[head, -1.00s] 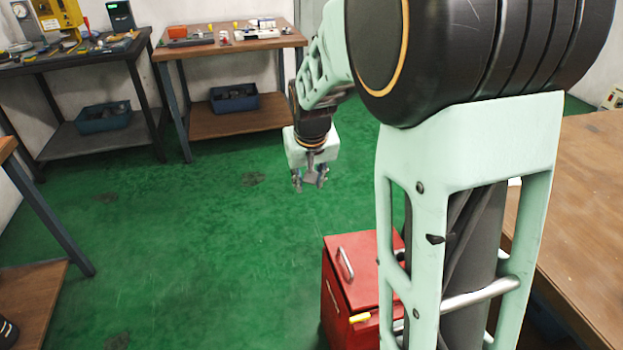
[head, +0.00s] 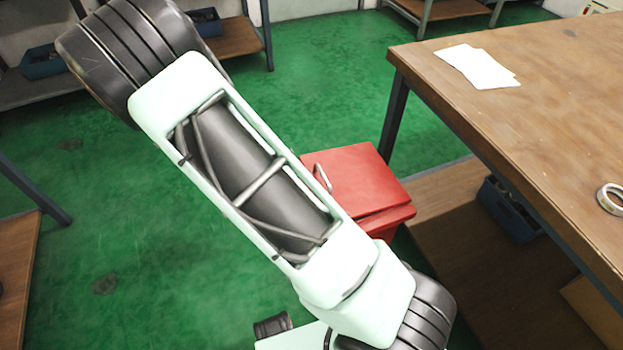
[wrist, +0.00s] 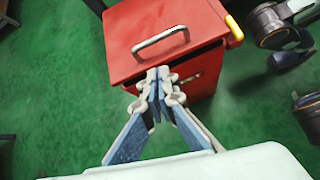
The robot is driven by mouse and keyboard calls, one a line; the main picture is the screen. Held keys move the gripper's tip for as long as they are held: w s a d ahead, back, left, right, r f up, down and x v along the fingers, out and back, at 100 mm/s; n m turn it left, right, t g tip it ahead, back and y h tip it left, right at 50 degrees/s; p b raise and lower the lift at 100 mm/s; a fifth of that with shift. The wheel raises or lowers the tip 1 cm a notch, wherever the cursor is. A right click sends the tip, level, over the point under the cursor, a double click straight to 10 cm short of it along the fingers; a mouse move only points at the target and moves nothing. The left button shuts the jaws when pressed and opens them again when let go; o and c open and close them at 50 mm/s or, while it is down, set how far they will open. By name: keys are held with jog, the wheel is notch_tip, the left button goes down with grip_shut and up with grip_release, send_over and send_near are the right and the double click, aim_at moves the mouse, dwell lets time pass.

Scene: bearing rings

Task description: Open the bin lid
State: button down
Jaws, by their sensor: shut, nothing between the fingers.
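The red bin stands on the green floor, partly behind my arm in the head view, with its red lid (head: 360,178) looking shut. A metal loop handle (head: 323,178) is on the lid near its left edge. In the wrist view the bin (wrist: 195,72) is close ahead, its lid (wrist: 180,14) is down, and the handle (wrist: 160,41) lies just beyond my fingertips. My gripper (wrist: 158,84) is shut and empty, its fingertips overlapping the bin's near side in the picture. Whether they touch the bin I cannot tell. My gripper does not show in the head view now.
Green floor is open left of the bin.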

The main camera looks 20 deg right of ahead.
jog(key=d+f+b, duration=0.1)
jog(key=d+f, duration=0.1)
jog(key=d+f+n+b, duration=0.1)
jog(key=d+f, duration=0.1)
jog(key=d, duration=0.1)
jog(key=d+f+n+h+b, duration=0.1)
jog(key=d+f, duration=0.1)
jog(key=d, duration=0.1)
jog(key=shift+w+f, duration=0.3)
jog(key=shift+f, duration=0.1)
jog(key=shift+r, duration=0.15)
